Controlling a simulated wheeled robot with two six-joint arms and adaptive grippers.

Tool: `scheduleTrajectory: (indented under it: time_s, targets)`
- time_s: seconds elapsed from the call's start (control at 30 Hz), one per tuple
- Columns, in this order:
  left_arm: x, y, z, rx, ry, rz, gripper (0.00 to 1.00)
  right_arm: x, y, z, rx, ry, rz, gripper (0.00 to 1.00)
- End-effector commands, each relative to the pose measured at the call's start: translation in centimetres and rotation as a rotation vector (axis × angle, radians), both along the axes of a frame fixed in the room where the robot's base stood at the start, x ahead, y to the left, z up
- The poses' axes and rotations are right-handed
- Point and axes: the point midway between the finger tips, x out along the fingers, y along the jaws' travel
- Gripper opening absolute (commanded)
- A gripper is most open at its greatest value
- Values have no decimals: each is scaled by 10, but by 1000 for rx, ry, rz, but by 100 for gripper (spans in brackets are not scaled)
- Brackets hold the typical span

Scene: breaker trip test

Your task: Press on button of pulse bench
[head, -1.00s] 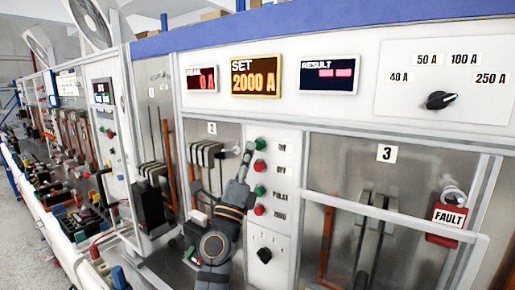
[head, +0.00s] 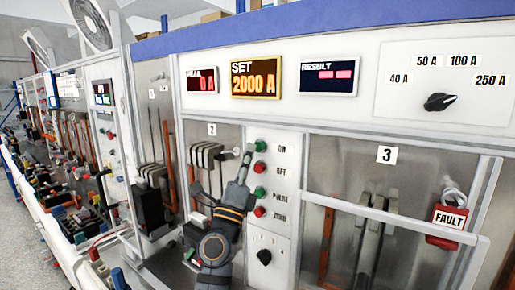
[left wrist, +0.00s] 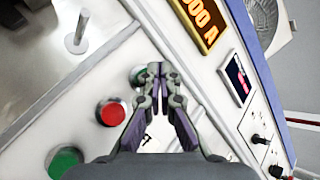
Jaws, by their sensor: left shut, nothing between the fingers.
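The pulse bench panel (head: 287,232) carries a column of buttons. The green ON button (head: 261,146) is at the top, with the red OFF button (head: 259,167), the green PULSE button (head: 260,193) and a red lowest button (head: 260,212) below. My left gripper (head: 249,149) is shut and empty, its tips just left of the ON button in the head view. In the left wrist view, the closed fingertips (left wrist: 158,72) partly cover the ON button (left wrist: 137,74); I cannot tell whether they touch it. The OFF button (left wrist: 110,113) is clear of the fingers. My right gripper is not in view.
The SET display (head: 256,77) reads 2000 A. A black knob (head: 264,257) sits below the buttons. Breaker bay 2 (head: 206,155) is left of the buttons.

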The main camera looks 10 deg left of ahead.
Motion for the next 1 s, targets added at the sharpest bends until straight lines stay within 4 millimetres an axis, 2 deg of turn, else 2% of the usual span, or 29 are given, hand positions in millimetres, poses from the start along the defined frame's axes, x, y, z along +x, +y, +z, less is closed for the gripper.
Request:
scheduleTrajectory:
  time_s: [1.0]
  targets:
    - [10, -4, 0, 0, 0, 0, 0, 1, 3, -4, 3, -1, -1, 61]
